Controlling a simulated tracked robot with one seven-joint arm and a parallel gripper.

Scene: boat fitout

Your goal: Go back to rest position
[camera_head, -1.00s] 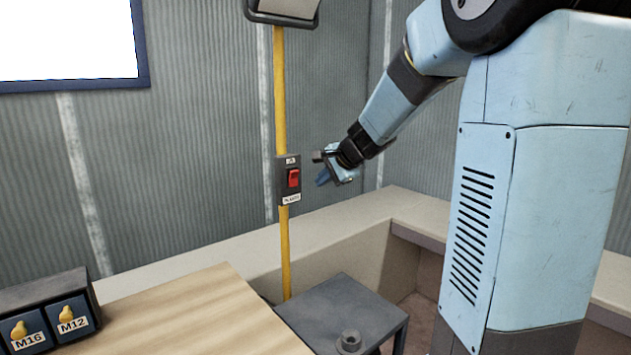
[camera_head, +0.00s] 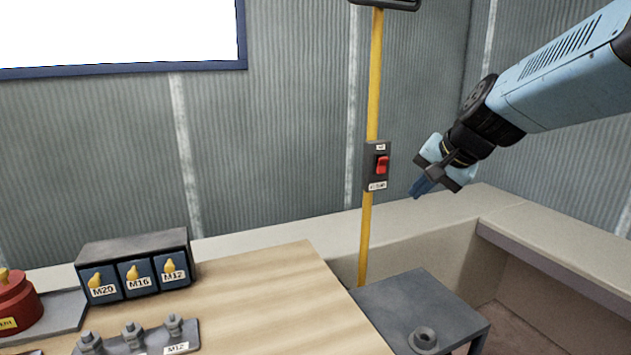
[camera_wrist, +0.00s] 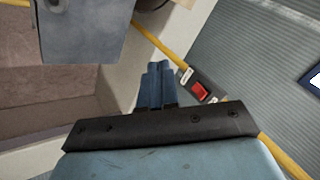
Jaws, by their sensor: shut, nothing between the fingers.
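My gripper (camera_head: 420,187) is in the air at the right of the head view, with its blue fingers pointing down and left. The fingers are together with nothing between them. It is right of the switch box (camera_head: 377,165) with a red rocker switch, on a yellow post (camera_head: 366,235), and apart from it. In the wrist view the closed fingers (camera_wrist: 156,84) show at the centre, and the red switch (camera_wrist: 200,91) lies just to their right.
A wooden bench (camera_head: 270,290) holds a bin box (camera_head: 135,245) labelled M20, M16 and M12, a bolt rack (camera_head: 140,338) and a red object (camera_head: 14,298). A grey stand (camera_head: 400,300) carries a nut-like ring (camera_head: 423,338). A pale ledge (camera_head: 290,235) runs along the corrugated wall.

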